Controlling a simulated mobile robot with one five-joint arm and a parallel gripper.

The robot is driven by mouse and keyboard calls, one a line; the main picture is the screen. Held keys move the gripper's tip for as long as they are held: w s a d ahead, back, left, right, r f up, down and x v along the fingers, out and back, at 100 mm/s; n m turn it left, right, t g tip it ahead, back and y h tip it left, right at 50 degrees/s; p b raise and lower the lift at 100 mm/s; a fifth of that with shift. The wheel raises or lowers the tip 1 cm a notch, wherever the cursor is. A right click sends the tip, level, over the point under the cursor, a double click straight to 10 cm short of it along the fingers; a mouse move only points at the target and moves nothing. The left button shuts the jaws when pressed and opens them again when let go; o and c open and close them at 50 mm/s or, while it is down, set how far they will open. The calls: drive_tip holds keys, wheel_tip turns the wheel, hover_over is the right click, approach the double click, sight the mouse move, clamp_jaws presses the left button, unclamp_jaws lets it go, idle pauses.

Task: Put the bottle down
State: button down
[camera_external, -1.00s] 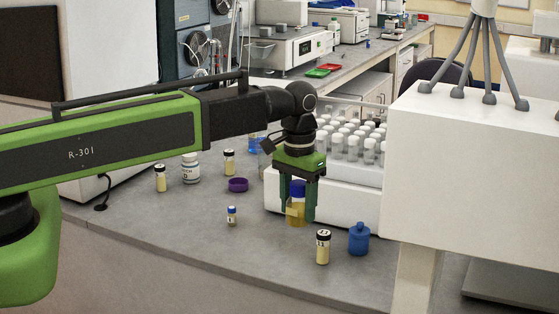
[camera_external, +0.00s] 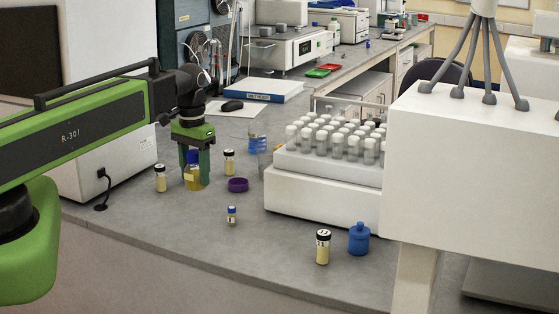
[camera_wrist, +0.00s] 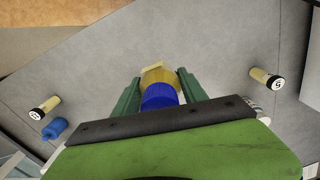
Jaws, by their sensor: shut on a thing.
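The bottle (camera_external: 193,181) has amber contents, a yellow label and a blue cap. My gripper (camera_external: 194,168) points down and is shut on it, one finger on each side. In the wrist view the blue cap of the bottle (camera_wrist: 160,96) sits between the two green fingers of my gripper (camera_wrist: 158,92). The bottle looks upright over the left part of the grey bench (camera_external: 190,222). I cannot tell whether its base touches the bench.
Black-capped vials stand to the left (camera_external: 160,179) and right (camera_external: 229,162) of the bottle. A purple ring (camera_external: 238,185), a small blue-capped vial (camera_external: 231,215) and a white tube rack (camera_external: 320,203) are farther right.

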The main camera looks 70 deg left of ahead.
drive_tip(key=s+a+f+b, duration=0.1)
drive_tip(key=a+f+b, duration=0.1)
drive_tip(key=a, duration=0.1)
drive_tip(key=s+a+f+b, duration=0.1)
drive_tip(key=a+f+b, duration=0.1)
drive_tip(key=a, duration=0.2)
drive_tip(key=s+a+f+b, duration=0.1)
drive_tip(key=a+f+b, duration=0.2)
drive_tip(key=shift+s+a, duration=0.55)
drive_tip(key=shift+a, duration=0.05)
wheel_tip(320, 180, down, 4)
drive_tip(key=b, duration=0.4)
drive_tip(key=shift+f, duration=0.25)
drive_tip(key=shift+r, duration=0.25)
drive_tip(key=shift+f, duration=0.2)
drive_tip(key=c, duration=0.6)
unclamp_jaws()
drive_tip(key=shift+r, duration=0.1)
wheel_tip(320, 180, up, 12)
drive_tip(key=p, duration=1.2)
drive_tip(key=shift+r, duration=0.1)
